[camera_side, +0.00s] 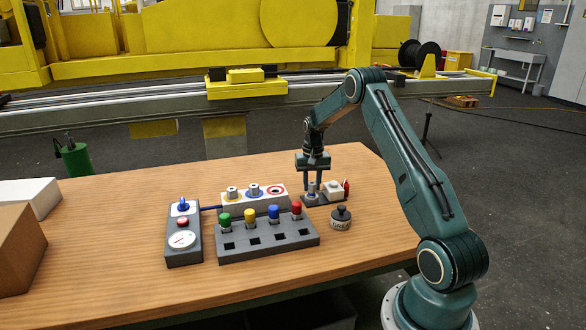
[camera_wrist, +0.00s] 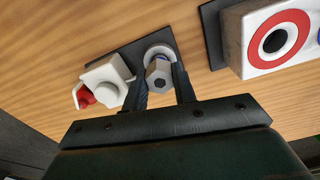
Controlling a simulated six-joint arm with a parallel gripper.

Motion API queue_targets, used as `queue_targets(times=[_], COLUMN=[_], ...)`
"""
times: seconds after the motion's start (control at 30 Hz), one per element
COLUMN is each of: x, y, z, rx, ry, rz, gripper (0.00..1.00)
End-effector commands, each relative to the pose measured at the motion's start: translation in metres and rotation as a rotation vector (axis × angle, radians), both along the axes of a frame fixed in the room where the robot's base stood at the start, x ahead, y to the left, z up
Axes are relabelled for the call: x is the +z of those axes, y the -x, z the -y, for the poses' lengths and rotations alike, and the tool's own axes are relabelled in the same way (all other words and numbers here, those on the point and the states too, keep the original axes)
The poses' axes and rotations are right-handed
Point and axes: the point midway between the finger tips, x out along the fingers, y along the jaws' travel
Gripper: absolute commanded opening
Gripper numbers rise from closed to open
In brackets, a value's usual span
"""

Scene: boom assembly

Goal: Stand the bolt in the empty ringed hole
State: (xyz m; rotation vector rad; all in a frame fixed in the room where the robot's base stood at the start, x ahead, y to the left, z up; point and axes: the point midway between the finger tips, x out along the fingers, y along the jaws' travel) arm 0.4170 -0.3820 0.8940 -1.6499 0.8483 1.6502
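The bolt (camera_side: 312,187) stands upright in a round seat on a small dark plate (camera_side: 318,202); its grey hex head (camera_wrist: 160,76) shows in the wrist view. My gripper (camera_side: 312,176) is directly above it, pointing down. In the wrist view its fingers (camera_wrist: 162,84) flank the bolt; whether both press on it is unclear. The white block (camera_side: 232,203) has three ringed places: yellow and blue ones hold bolts, and the red-ringed hole (camera_side: 276,190) is empty. That empty hole also shows at the upper right of the wrist view (camera_wrist: 276,41).
A white fitting (camera_side: 333,190) and a red part (camera_side: 346,188) share the bolt's plate. A dark-knobbed round weight (camera_side: 341,219) stands in front. A grey rack (camera_side: 268,241) with several coloured pegs and a gauge box (camera_side: 184,246) lie left. Bare wood surrounds them.

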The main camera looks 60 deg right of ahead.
Motion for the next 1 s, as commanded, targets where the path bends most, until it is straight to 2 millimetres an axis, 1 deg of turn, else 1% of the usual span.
queue_targets(times=[0.17,0.33,1.0], x=[0.001,0.006,0.044], y=[0.000,-0.001,-0.001], z=[0.000,0.000,0.000], rx=[0.000,0.000,0.000], ry=[0.001,0.002,0.001], rz=[0.001,0.003,0.002], gripper=[0.05,0.05,0.05])
